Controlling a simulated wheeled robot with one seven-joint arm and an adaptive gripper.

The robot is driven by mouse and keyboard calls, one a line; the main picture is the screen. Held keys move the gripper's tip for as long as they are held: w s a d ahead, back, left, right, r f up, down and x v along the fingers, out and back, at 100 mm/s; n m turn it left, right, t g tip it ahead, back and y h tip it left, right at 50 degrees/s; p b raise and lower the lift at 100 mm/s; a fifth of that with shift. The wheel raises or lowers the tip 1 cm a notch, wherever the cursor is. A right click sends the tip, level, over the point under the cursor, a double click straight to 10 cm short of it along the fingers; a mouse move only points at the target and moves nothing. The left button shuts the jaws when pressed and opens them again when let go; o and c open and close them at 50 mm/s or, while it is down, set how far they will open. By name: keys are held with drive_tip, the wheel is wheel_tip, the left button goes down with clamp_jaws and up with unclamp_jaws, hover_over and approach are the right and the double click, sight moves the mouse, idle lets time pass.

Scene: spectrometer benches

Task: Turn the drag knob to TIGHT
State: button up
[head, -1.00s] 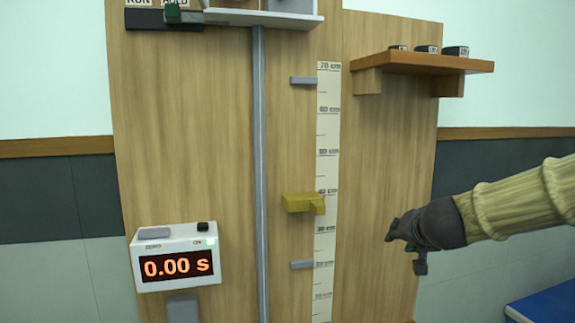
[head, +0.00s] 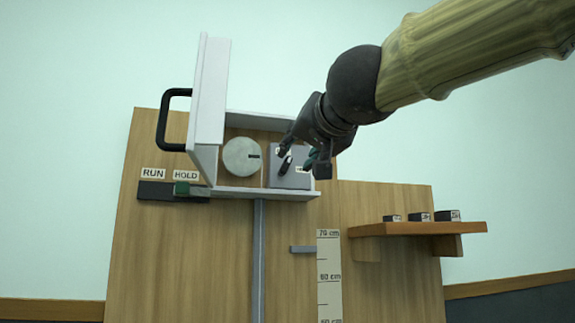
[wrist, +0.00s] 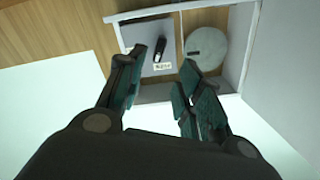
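The drag knob (head: 286,165) is a small black bar on a grey plate (head: 290,182) inside an open white box at the top of the wooden board. It also shows in the wrist view (wrist: 160,48), with a small white label too blurred to read beside it. My gripper (head: 303,160) is at the box's right part, in front of the plate, and partly hides it and its labels. In the wrist view my gripper (wrist: 160,74) is open, and the knob shows between and beyond its fingers. I see no clear contact with the knob.
A pale round disc (head: 242,157) sits left of the plate. The box's white door (head: 208,105) stands open with a black handle (head: 172,120). A green slider (head: 187,189) is under HOLD. A wooden shelf (head: 420,229) with small black blocks is at right.

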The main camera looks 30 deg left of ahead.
sight(287, 165)
drive_tip(key=p+x, duration=0.1)
drive_tip(key=x, duration=0.9)
drive_tip(key=shift+f, duration=0.15)
drive_tip(key=shift+d, duration=0.1)
drive_tip(key=shift+c, duration=0.2)
clamp_jaws()
